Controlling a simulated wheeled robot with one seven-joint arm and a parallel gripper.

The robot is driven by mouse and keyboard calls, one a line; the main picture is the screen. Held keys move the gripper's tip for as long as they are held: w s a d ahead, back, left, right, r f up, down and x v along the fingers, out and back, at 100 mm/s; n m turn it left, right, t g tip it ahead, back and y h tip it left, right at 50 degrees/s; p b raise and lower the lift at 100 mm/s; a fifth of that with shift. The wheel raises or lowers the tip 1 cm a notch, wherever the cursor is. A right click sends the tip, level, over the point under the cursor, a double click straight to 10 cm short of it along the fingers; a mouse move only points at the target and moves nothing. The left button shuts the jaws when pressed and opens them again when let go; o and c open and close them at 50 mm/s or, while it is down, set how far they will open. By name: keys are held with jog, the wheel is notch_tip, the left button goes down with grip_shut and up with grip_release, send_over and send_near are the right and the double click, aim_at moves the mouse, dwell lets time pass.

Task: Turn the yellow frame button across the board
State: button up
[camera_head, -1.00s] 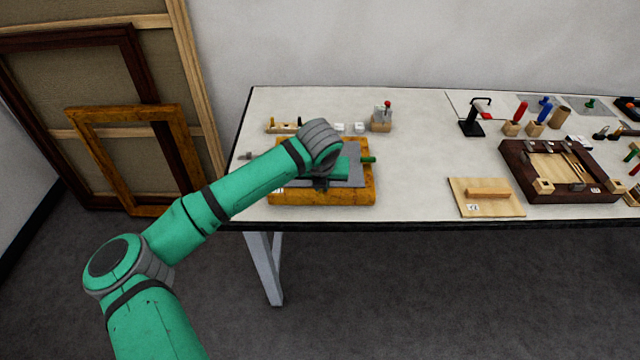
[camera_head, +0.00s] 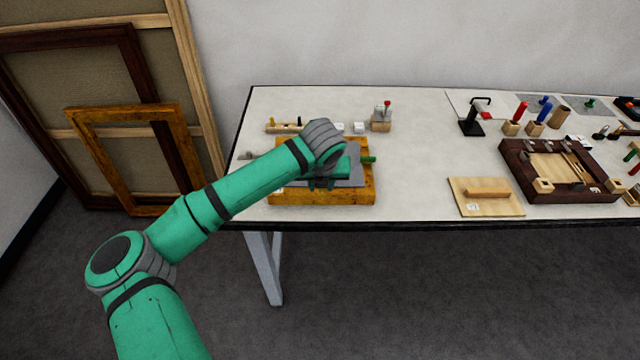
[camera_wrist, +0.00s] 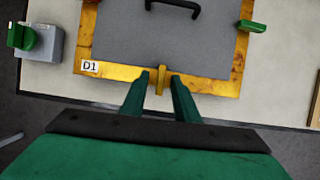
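The gilt frame (camera_head: 350,198) lies flat on the table with a grey board (camera_wrist: 205,45) inside it. The narrow yellow button (camera_wrist: 160,82) stands on the frame's near rail and points across it, one end towards the board. My gripper (camera_wrist: 160,78) is over this rail, its two green fingers on either side of the yellow button. A small gap shows on each side, so the fingers look open around it. Contact with the rail cannot be told. In the head view my arm hides the yellow button and much of the board.
A label D1 (camera_wrist: 91,67) is on the rail. A black handle (camera_wrist: 174,6) is on the board. A dark frame (camera_head: 512,158) lies farther right; the table between is mostly clear.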

jog(key=v, duration=1)
jog(key=shift+s+r, duration=0.25)
jog(key=shift+r, duration=0.1)
jog(key=shift+d, duration=0.1)
